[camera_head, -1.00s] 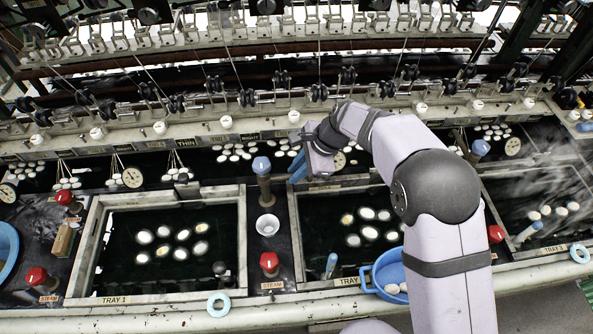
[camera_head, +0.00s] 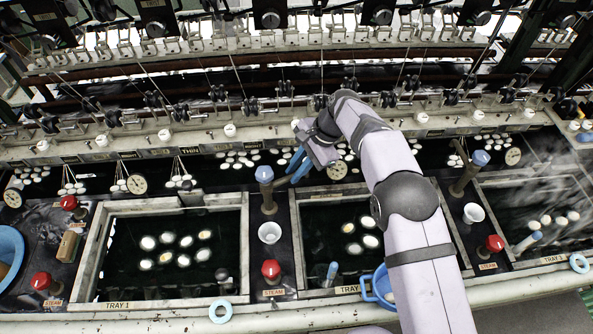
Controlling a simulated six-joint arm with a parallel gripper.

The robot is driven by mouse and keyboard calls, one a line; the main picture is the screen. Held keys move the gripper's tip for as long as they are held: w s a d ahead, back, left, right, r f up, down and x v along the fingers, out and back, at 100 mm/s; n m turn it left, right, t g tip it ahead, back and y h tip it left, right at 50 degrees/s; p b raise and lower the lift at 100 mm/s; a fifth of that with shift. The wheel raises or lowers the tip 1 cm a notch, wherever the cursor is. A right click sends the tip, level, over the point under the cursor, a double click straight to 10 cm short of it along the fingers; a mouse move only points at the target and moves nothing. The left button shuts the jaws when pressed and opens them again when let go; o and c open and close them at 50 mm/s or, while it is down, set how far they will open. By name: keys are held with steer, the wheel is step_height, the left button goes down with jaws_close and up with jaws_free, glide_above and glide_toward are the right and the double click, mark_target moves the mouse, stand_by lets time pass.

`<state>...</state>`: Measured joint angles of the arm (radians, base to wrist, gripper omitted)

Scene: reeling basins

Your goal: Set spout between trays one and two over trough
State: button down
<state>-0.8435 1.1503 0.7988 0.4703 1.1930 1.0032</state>
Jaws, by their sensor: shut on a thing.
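The spout between trays one and two (camera_head: 267,195) is a brown post with a pale blue knob on top. It stands nearly upright behind a white cup. Tray one (camera_head: 92,252) is at left and tray two (camera_head: 297,240) is right of the spout, partly hidden by my arm. The trough (camera_head: 215,170) is the dark strip behind the trays, with white cocoons in it.
A white cup (camera_head: 269,233) and red steam knob (camera_head: 271,269) stand in front of the spout. A second spout (camera_head: 470,172) stands between trays two and three. A round gauge (camera_head: 337,170) is just right of my gripper. Reeling machinery lines the back.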

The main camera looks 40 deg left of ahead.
steer(key=shift+w+a+n, duration=0.2)
steer(key=shift+a+n, duration=0.25)
steer(key=shift+n, duration=0.15)
stand_by(0.5)
steer(key=c, duration=1.7)
jaws_free()
steer(key=shift+r, duration=0.1)
steer(key=shift+w+d+r, duration=0.15)
steer(key=shift+w+r, duration=0.05)
steer(key=shift+r, duration=0.25)
steer(key=p+v, duration=0.1)
steer(key=v, duration=0.4)
steer(key=shift+r+p, duration=0.15)
steer(key=shift+p, duration=0.2)
steer(key=shift+w+d+r+p, duration=0.15)
steer(key=shift+w+r+p, duration=0.1)
steer(key=shift+r+p, duration=0.3)
steer(key=shift+f, duration=0.1)
